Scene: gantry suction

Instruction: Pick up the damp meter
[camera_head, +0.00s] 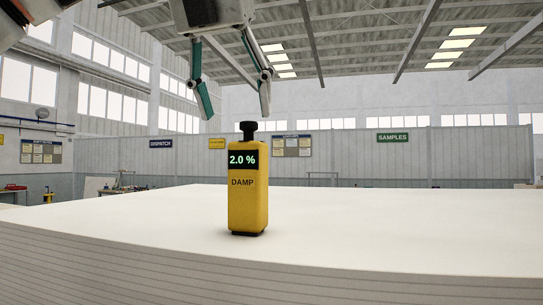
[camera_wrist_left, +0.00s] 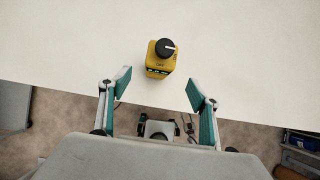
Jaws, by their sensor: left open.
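The damp meter (camera_head: 248,205) is a yellow upright block with a black top knob and a dark display reading 2.0 %. It stands on a white stack of sheets (camera_head: 400,225), near its front edge. My left gripper (camera_head: 236,112) is open and empty, above the meter in the head view, its fingers pointing down. In the left wrist view the meter (camera_wrist_left: 154,66) shows from above, ahead of the open fingertips (camera_wrist_left: 156,85) and between their lines. The fingers do not touch it. My right gripper is not in view.
The white top around the meter is clear. In the left wrist view the stack's edge (camera_wrist_left: 60,88) runs below the meter, with floor beyond it. Wall signs and a workbench (camera_head: 115,190) stand far behind.

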